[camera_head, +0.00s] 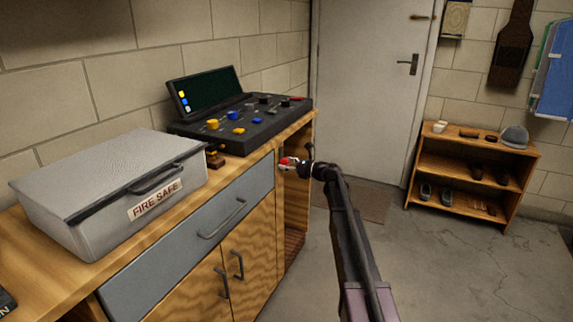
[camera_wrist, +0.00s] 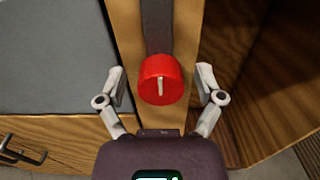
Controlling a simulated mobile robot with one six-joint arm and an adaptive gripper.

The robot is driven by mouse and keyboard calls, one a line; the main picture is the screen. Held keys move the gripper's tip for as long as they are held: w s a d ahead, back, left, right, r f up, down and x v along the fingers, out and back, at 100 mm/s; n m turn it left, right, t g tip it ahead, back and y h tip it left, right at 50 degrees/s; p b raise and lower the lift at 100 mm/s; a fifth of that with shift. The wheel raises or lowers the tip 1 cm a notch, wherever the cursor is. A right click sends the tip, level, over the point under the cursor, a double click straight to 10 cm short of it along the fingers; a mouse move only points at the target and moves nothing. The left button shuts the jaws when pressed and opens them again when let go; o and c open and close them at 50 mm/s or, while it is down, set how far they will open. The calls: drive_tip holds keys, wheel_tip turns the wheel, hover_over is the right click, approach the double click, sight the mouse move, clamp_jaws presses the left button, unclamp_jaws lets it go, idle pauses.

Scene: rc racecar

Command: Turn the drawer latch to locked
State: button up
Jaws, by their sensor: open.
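The drawer latch is a round red knob (camera_wrist: 161,72) with a pale pointer line that runs nearly upright in the wrist view. It sits on the wooden cabinet frame, just right of the grey drawer front (camera_wrist: 55,60). In the head view the red knob (camera_head: 285,161) shows small at the right end of the drawer (camera_head: 190,250). My gripper (camera_wrist: 160,84) is open, with one finger on each side of the knob and gaps between fingers and knob. In the head view my gripper (camera_head: 292,163) is at the knob and partly covers it.
A grey fire safe (camera_head: 110,190) and a black control panel (camera_head: 240,122) stand on the worktop. The drawer handle (camera_head: 222,218) is left of the latch, with cupboard doors below. A shoe shelf (camera_head: 470,160) stands by the door (camera_head: 370,90). The floor right of the cabinet is clear.

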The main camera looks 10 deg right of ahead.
drive_tip(key=c, duration=1.1)
drive_tip(key=shift+c, duration=0.2)
drive_tip(key=shift+n, duration=0.4)
drive_tip(key=n, duration=0.3)
drive_tip(key=shift+a+n, duration=0.1)
drive_tip(key=shift+n, duration=0.2)
drive_tip(key=n, duration=0.4)
drive_tip(key=shift+s+n, duration=0.1)
drive_tip(key=shift+n, duration=0.2)
drive_tip(key=n, duration=0.4)
drive_tip(key=shift+a+f, duration=0.1)
drive_tip(key=n, duration=0.5)
drive_tip(key=shift+f, duration=0.1)
